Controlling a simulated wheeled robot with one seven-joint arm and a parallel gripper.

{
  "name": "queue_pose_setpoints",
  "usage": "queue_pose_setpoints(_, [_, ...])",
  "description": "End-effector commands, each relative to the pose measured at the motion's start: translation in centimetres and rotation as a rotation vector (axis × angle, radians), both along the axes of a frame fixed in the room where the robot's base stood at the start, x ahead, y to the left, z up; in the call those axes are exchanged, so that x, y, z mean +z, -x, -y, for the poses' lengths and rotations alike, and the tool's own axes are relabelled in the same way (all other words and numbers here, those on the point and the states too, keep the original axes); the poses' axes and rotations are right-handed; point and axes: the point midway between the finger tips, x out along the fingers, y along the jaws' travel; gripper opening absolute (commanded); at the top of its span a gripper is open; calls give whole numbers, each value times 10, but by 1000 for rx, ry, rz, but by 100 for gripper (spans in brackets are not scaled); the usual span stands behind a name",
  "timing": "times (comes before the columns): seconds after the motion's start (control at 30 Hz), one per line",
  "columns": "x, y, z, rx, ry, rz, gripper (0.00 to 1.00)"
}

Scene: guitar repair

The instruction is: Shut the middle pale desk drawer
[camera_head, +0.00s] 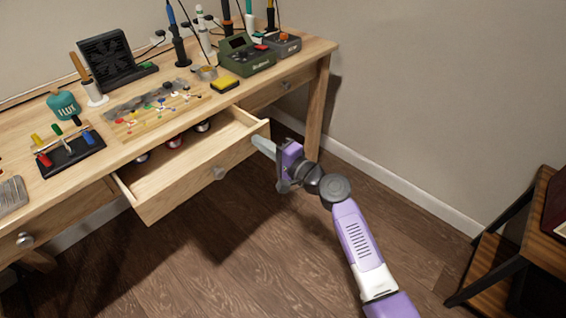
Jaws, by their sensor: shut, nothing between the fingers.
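The middle pale desk drawer (184,193) stands pulled well out from the wooden desk (125,139). It has a round metal knob (219,172) at the middle of its front. Several round items, some red and some grey, lie in the back of the drawer. My gripper (264,146) is shut and empty at the right end of the drawer's front. Its pale fingertips are at or very near that front; I cannot tell whether they touch it.
A drawer with a knob (25,240) at the left and another drawer (283,86) at the right look shut. Tools and a green soldering station (247,58) stand on the desk. A dark-framed wooden shelf (495,262) stands at the right. The floor (225,270) before the desk is clear.

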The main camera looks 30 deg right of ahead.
Motion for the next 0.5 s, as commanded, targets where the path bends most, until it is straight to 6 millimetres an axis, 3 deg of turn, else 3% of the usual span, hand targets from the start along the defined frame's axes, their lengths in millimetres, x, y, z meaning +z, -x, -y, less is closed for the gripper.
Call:
queue_pose_setpoints(0.2, [-5, -60, -17, 3, 1, 2, 0])
queue_pose_setpoints(0.5, [-4, -124, -34, 2, 0, 2, 0])
